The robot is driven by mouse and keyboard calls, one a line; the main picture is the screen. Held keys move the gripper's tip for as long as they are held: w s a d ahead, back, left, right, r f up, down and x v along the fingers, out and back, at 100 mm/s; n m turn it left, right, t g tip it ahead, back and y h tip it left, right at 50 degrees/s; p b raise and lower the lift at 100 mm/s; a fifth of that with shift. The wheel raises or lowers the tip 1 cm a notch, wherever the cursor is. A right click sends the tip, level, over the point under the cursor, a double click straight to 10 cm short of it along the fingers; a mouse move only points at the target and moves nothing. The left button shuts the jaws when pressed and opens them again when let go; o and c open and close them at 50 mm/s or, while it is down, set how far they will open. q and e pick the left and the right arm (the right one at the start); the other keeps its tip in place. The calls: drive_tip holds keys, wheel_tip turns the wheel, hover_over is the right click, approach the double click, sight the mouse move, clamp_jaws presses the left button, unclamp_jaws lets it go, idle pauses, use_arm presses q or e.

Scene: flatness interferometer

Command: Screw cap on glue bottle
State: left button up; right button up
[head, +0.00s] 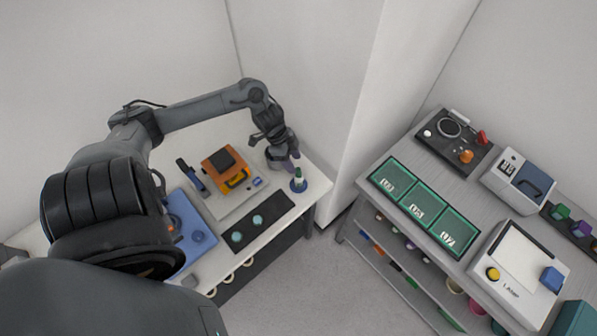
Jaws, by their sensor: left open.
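A small bottle (298,175) with a dark green upper part and a white band stands upright on a round blue base (298,186), near the right end of the white table. I take it to be the glue bottle. My left gripper (291,167) points down just above and behind it, with its fingers beside the bottle's top. The gripper is open. Whether the fingers touch the bottle is too small to tell. I cannot make out a separate cap. My right gripper is not in view.
An orange and black device (224,170) on a light plate stands left of the bottle. A dark mat (262,222) with two teal discs lies in front. A blue tray (190,232) is further left. A grey bench (410,235) with green trays stands right, across a floor gap.

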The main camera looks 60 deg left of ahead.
sight(298, 169)
use_arm(q)
drive_tip(key=shift+x, duration=2.6)
drive_tip(key=shift+w, duration=0.1)
clamp_jaws()
